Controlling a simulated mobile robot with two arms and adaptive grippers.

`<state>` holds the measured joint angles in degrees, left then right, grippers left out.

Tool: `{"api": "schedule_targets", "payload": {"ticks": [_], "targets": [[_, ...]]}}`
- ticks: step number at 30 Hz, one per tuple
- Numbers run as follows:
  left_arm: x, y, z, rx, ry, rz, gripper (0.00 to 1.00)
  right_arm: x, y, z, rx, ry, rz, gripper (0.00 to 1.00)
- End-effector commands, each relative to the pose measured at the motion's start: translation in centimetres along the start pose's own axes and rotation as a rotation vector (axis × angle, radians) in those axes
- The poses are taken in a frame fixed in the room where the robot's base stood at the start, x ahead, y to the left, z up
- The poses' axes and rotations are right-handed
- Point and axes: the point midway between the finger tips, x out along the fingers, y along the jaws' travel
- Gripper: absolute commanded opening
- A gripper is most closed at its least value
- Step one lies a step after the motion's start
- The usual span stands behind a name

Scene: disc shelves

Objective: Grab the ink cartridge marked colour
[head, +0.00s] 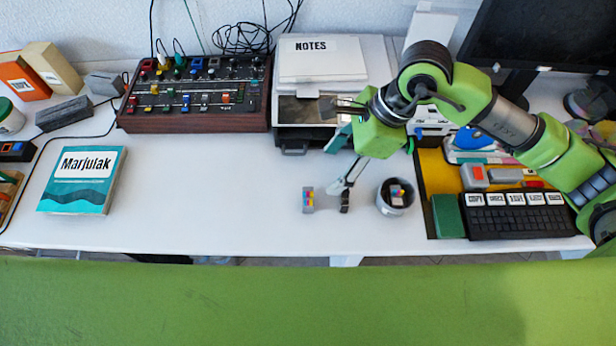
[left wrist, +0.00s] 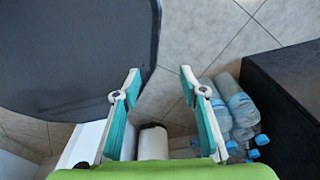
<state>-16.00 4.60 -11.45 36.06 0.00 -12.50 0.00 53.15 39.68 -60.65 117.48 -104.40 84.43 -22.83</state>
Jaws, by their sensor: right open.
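A small ink cartridge (head: 308,200) with coloured squares on its face stands on the white desk in the head view. My right gripper (head: 342,188) is open and reaches down just right of it, apart from it. A small dark object (head: 345,202) is at the fingertips; I cannot tell whether it is a finger part or a separate cartridge. A grey cup (head: 396,207) stands right of the gripper, with dark and coloured pieces inside. My left gripper (left wrist: 160,82) is open and empty in the left wrist view, above the floor, away from the desk.
A printer (head: 303,112) with a notes box (head: 322,58) stands behind. A black keypad (head: 520,222) and a green block (head: 447,216) lie right. A mixer (head: 195,97) and a teal book (head: 82,182) are left. The desk between book and cartridge is clear. Bottles (left wrist: 238,108) lie on the floor.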

Motion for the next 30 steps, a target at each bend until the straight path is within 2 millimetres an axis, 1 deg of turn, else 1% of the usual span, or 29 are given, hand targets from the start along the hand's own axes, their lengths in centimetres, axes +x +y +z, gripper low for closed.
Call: {"api": "schedule_targets", "payload": {"ticks": [2, 5, 10, 12, 14, 17, 19, 22, 25, 27, 30], "targets": [[-0.1, -0.1, -0.5, -0.001, 0.005, -0.001, 0.39, 0.5, 0.0, -0.1, 0.000, 0.006, 0.002, 0.57], [-0.5, 0.0, 0.1, -0.001, -0.002, 0.000, 0.39, 2.0, 0.1, -0.1, 0.000, 0.007, 0.006, 0.57], [-1.3, 0.5, 3.0, -0.001, -0.043, 0.005, 0.39, 5.5, 0.1, 0.0, 0.000, 0.006, 0.005, 0.57], [-1.5, 0.6, 3.9, -0.001, -0.056, 0.007, 0.39, 6.7, 0.1, -0.1, 0.001, 0.005, 0.004, 0.57], [-1.6, 0.6, 4.2, -0.001, -0.061, 0.008, 0.39, 7.5, 0.1, 0.0, 0.000, 0.004, 0.003, 0.57], [-1.7, 0.6, 4.1, -0.001, -0.059, 0.007, 0.39, 8.3, 0.0, -0.1, -0.001, 0.005, 0.001, 0.57], [-1.8, 0.5, 3.6, -0.001, -0.052, 0.007, 0.39, 8.6, 0.0, 0.0, -0.001, 0.005, 0.001, 0.57], [-2.3, 0.3, 2.2, -0.001, -0.035, 0.004, 0.39, 9.5, 0.0, 0.2, 0.000, 0.004, 0.003, 0.57], [-3.1, 0.2, 0.9, 0.000, -0.016, 0.003, 0.39, 11.0, 0.0, 0.5, 0.000, 0.004, 0.004, 0.57], [-3.2, 0.2, 0.6, 0.000, -0.012, 0.003, 0.39, 12.2, 0.0, 0.4, 0.001, 0.005, 0.004, 0.57], [-3.4, 0.2, 0.8, 0.000, -0.014, 0.003, 0.39, 13.3, -0.1, 0.3, 0.000, 0.005, 0.002, 0.57]]}}
